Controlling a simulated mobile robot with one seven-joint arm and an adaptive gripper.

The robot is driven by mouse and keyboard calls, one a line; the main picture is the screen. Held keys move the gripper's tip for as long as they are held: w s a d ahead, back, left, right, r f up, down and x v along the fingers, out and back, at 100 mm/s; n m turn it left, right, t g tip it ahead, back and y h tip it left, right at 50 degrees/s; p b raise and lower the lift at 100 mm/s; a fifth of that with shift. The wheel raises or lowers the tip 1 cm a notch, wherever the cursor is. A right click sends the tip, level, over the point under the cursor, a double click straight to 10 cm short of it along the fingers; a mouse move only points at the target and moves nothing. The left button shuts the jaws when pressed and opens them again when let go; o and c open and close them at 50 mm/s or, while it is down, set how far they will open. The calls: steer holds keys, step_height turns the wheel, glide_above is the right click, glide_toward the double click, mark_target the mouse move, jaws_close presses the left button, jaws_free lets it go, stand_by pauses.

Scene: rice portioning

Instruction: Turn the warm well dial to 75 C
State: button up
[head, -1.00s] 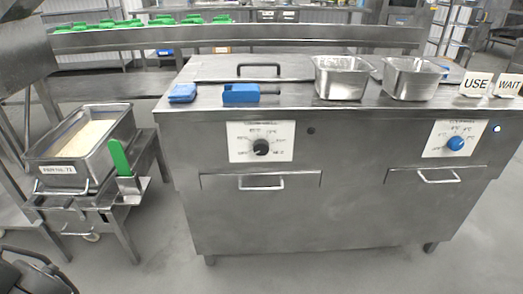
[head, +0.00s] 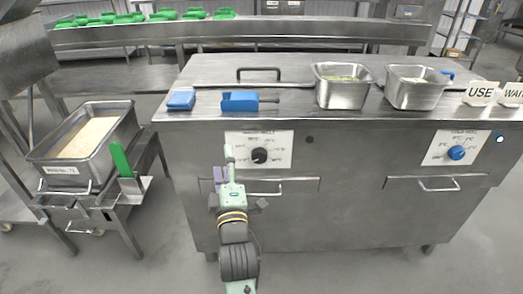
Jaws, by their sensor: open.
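The black dial (head: 259,156) is on a white plate (head: 281,137) on the left part of the steel counter's front. Its markings are too small to read, so I cannot tell its exact setting. My gripper (head: 228,164) is open in front of the counter, just left of and slightly below the black dial in the picture. It overlaps the plate's left edge, and no contact with the dial shows. The blue dial (head: 456,153) is on a second white plate (head: 436,143) at the right.
Two steel pans (head: 342,95) (head: 414,92) with contents stand on the counter top. A blue scoop (head: 240,101) and blue block (head: 181,99) lie to their left. Handles (head: 265,191) (head: 438,188) project below the dials. A rice pan (head: 87,136) stands left.

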mark_target(259, 159)
steer(key=d+f+g+h, duration=0.2)
steer(key=d+f+h, duration=0.2)
steer(key=d+f, duration=0.4)
steer(key=shift+n, duration=0.4)
steer(key=w+p, duration=0.1)
steer(key=w, duration=0.4)
steer(key=w+p, duration=0.2)
steer(key=w, duration=0.4)
steer(key=shift+d+r, duration=0.1)
steer(key=shift+d, duration=0.1)
steer(key=shift+s, duration=0.1)
steer(key=c, duration=1.1)
steer(key=shift+c, duration=0.2)
